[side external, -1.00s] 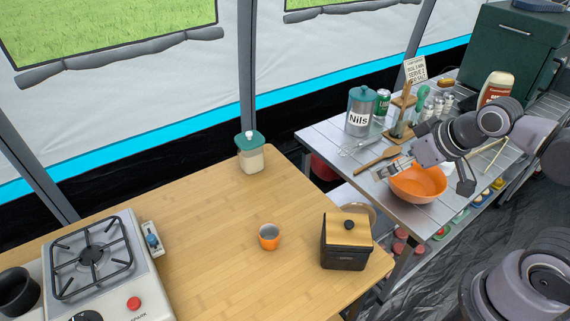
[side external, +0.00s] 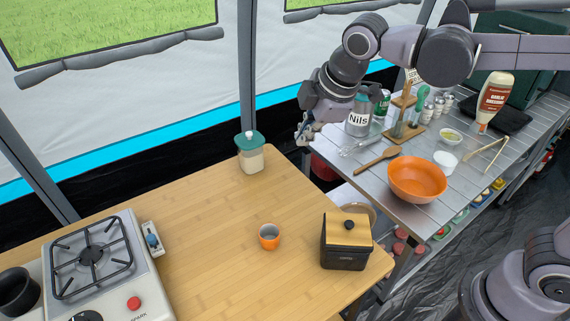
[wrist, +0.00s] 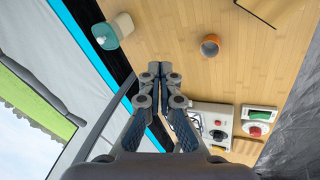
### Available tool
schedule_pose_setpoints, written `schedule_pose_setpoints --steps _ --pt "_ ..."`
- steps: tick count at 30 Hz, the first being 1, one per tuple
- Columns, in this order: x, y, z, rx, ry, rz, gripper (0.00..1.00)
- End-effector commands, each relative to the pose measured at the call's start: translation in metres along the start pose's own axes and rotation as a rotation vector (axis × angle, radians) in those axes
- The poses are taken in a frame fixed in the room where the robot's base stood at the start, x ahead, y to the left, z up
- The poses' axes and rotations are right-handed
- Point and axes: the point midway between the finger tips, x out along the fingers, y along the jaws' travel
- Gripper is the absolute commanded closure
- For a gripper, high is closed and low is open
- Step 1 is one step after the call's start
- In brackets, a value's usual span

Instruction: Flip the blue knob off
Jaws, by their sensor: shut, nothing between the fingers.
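The blue knob (side external: 152,239) sits on a small white panel at the right side of the white gas stove (side external: 140,285), on the left of the wooden table. I cannot make out the blue knob in the wrist view, where the stove (wrist: 222,112) is partly behind my fingers. My gripper (side external: 303,132) is shut and empty, high beyond the table's far right corner and well away from the knob. Its closed fingertips also show in the wrist view (wrist: 166,72).
On the table (side external: 200,225) stand a teal-lidded jar (side external: 250,158), an orange cup (side external: 269,237) and a black box with a wooden lid (side external: 346,242). The metal side table holds an orange bowl (side external: 417,180) and bottles.

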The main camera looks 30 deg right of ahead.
Motion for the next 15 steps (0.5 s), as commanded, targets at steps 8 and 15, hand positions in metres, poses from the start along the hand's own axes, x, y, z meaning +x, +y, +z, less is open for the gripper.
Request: schedule_pose_setpoints --steps 8,15 --pt "0.019 -0.004 -0.089 -0.465 -0.018 -0.046 1.0" --pt "0.041 -0.028 -0.163 -0.862 -0.029 -0.081 1.0"
